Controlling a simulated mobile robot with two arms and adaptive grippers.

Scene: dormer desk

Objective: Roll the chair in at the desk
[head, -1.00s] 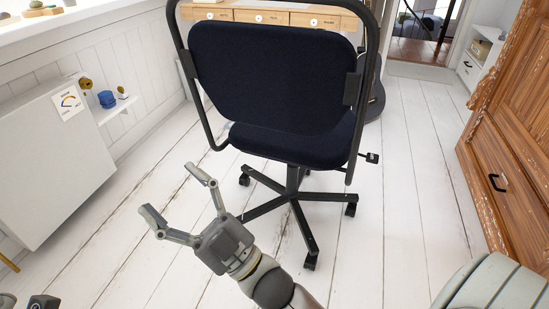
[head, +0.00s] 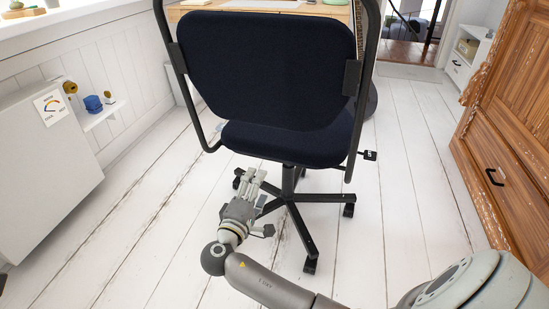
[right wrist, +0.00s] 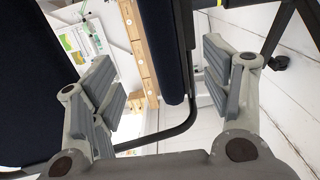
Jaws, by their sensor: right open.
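The office chair has a dark blue backrest (head: 265,65), a dark seat (head: 285,140) and a black five-star base (head: 300,225) on castors. Its back faces me, in front of the wooden desk (head: 190,14). My left gripper is out of view.
A white cabinet (head: 45,175) and small shelf (head: 105,112) stand along the left wall. A carved wooden wardrobe (head: 515,130) stands at the right. The white plank floor (head: 400,190) right of the chair is clear.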

